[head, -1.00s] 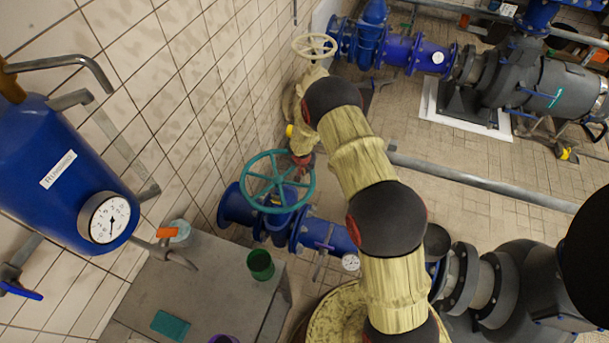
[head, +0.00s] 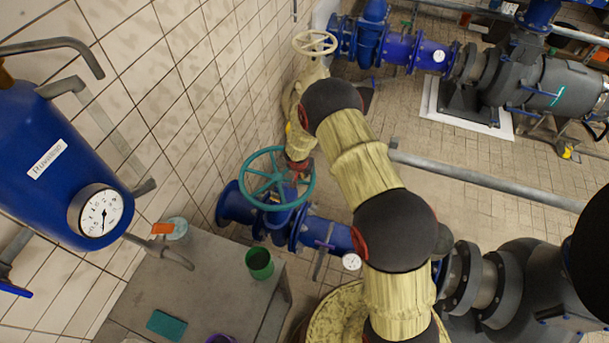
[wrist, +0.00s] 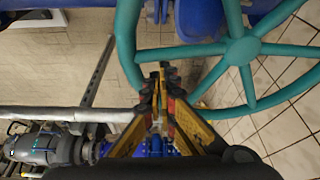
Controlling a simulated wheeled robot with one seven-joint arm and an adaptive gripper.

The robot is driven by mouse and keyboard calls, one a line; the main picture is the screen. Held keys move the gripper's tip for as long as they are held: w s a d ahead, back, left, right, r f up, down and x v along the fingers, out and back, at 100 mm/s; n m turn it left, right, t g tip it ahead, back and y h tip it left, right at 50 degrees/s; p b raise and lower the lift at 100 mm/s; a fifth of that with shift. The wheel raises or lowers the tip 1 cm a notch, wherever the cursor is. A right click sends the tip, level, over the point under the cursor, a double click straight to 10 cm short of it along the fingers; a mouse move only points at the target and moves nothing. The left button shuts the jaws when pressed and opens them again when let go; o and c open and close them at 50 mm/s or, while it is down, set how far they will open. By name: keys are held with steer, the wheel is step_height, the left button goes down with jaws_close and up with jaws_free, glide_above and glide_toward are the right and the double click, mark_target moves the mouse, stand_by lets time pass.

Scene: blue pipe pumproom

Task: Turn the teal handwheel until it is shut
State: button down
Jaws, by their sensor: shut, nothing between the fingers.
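The teal handwheel (head: 264,176) sits on a blue valve beside the tiled wall in the head view. In the wrist view, its rim (wrist: 127,45), hub and spokes fill the upper right. My gripper (wrist: 160,75) is shut with empty fingers. Its fingertips lie just inside the rim's near-left part in the wrist picture, between the rim and a spoke; I cannot tell whether they touch it. In the head view my gripper (head: 300,170) is at the wheel's upper right rim, partly hidden by my own wrist.
A grey table (head: 215,268) with a green cup (head: 259,263), a teal box (head: 166,325) and a clear jar stands in front of the valve. A blue vessel (head: 62,165) with a gauge hangs at left. A cream handwheel (head: 315,43) is farther back. A grey pipe rail (head: 480,178) crosses the floor.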

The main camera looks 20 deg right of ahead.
steer(key=shift+s+a+f+m+b, duration=0.25)
steer(key=shift+s+f+m+b, duration=0.05)
steer(key=shift+s+b, duration=0.3)
steer(key=shift+r, duration=0.1)
